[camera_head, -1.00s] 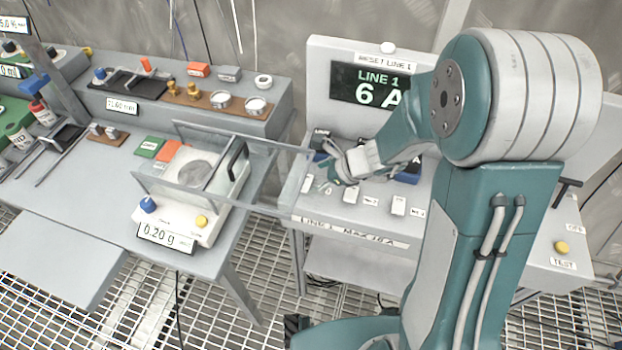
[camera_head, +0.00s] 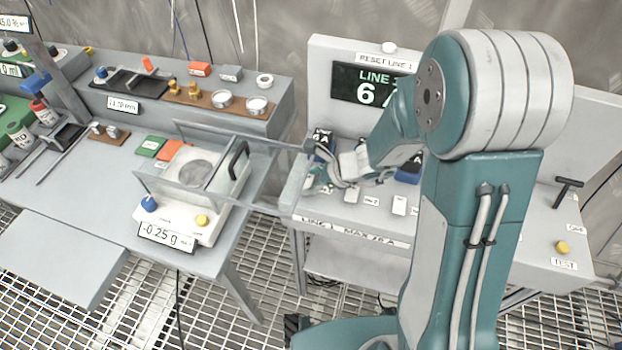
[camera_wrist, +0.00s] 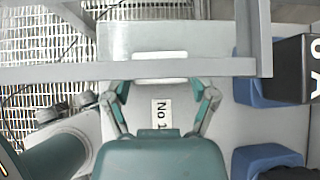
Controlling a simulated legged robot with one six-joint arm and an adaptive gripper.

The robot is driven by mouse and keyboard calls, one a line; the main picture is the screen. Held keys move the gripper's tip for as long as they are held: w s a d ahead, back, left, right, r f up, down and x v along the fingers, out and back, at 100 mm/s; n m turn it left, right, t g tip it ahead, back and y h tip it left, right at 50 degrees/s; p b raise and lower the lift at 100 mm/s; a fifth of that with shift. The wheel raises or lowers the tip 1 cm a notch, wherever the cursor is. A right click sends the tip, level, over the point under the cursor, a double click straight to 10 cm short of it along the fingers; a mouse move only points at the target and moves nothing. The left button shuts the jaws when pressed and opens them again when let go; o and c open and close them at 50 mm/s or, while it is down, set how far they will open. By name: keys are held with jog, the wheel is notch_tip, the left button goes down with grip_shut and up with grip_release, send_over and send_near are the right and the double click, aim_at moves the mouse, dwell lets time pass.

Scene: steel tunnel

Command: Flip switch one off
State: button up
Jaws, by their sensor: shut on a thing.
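Switch one (camera_wrist: 160,54) is a white rocker at the left end of the line panel, beyond its "No 1" label (camera_wrist: 160,112) in the wrist view. A grey bar (camera_wrist: 60,71) crosses in front of it and hides its middle. My gripper (camera_wrist: 161,84) has a finger on each side of the switch and is shut on it. The bar hides the fingertips, so the contact is not clear. In the head view my gripper (camera_head: 330,178) is low over the panel's left end (camera_head: 310,205) and covers most of the switch. The display (camera_head: 366,86) shows 6, partly covered by my arm.
The balance (camera_head: 190,215) stands just left, its clear shield frame (camera_head: 215,135) reaching towards my gripper. More white switches (camera_head: 399,205) sit to the right. Blue-based blocks (camera_wrist: 262,88) stand close beside my gripper. A yellow test button (camera_head: 562,247) is far right.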

jog(key=shift+t, duration=0.4)
jog(key=shift+n, duration=0.3)
jog(key=o, duration=1)
jog(key=v, duration=1.2)
jog(key=shift+s+a, duration=0.15)
jog(key=shift+a, duration=0.05)
